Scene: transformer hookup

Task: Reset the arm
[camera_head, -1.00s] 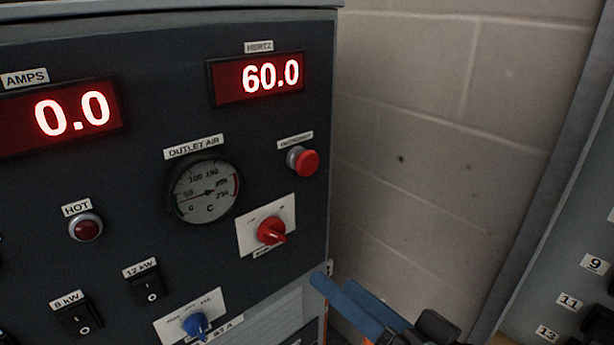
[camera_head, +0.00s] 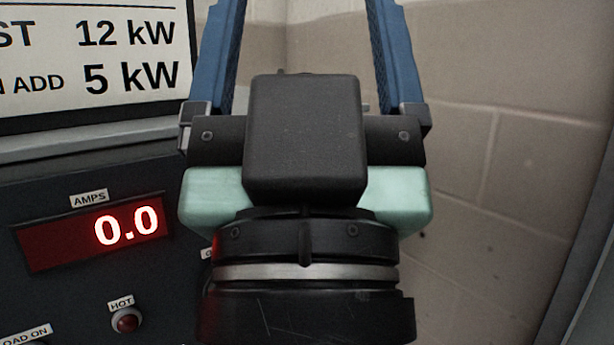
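My gripper (camera_head: 306,25) fills the middle of the head view, close to the camera and pointing up. Its two blue fingers stand wide apart, and their ends reach the top edge of the picture. The black and pale green gripper body and wrist hide part of the panel behind.
A dark control panel (camera_head: 60,190) stands at left. A white sign (camera_head: 60,60) is above the panel. A block wall (camera_head: 500,150) is at right.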

